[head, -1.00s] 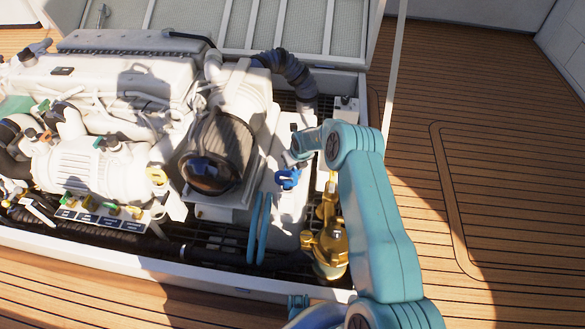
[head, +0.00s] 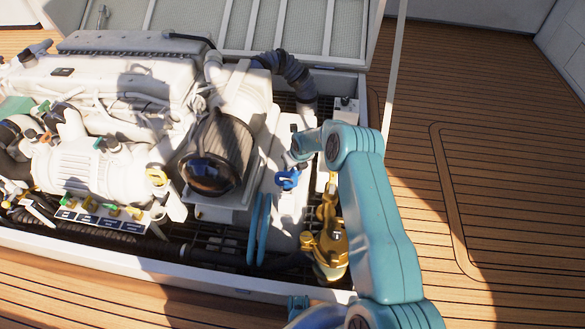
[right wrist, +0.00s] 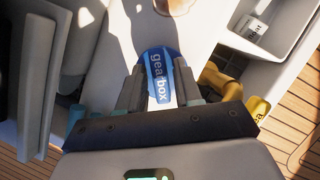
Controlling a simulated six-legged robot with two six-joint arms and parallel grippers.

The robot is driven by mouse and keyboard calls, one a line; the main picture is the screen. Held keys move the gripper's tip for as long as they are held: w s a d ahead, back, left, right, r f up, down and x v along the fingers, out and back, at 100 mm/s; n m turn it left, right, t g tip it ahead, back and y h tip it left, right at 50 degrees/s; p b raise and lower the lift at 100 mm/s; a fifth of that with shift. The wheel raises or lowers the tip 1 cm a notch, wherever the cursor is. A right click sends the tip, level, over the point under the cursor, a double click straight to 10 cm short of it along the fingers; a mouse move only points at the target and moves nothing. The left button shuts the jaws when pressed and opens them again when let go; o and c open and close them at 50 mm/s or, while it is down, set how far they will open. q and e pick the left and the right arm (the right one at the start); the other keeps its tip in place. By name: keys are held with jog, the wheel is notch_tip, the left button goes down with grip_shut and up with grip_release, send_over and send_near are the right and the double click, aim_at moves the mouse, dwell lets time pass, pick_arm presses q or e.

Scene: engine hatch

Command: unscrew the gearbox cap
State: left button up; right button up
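The blue gearbox cap (head: 287,179) sits on the white gearbox housing (head: 290,215), near the right end of the engine bay. In the right wrist view the cap (right wrist: 157,68) shows the word "gearbox" on its face. My right gripper (right wrist: 160,78) has one finger at each side of the cap, and both fingers appear to touch its edges. In the head view my right gripper (head: 298,155) comes in from the right over the cap. The cap's underside is hidden. My left gripper is not in view.
A brass fitting (head: 327,245) stands just right of the housing, beside my right arm. A dark round filter (head: 212,165) and blue pipes (head: 258,230) lie to the left. A black corrugated hose (head: 290,72) runs behind. The wooden deck (head: 510,170) at right is clear.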

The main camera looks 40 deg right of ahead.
jog(key=shift+o, duration=0.3)
jog(key=shift+s+a+f, duration=0.25)
jog(key=shift+f, duration=0.15)
jog(key=shift+r+p, duration=0.45)
jog(key=shift+w+d+r+p, duration=0.1)
jog(key=shift+r+p, duration=0.5)
jog(key=shift+r, duration=0.5)
jog(key=shift+w+d+r+p, duration=0.1)
jog(key=shift+r+p, duration=0.5)
jog(key=shift+r, duration=0.45)
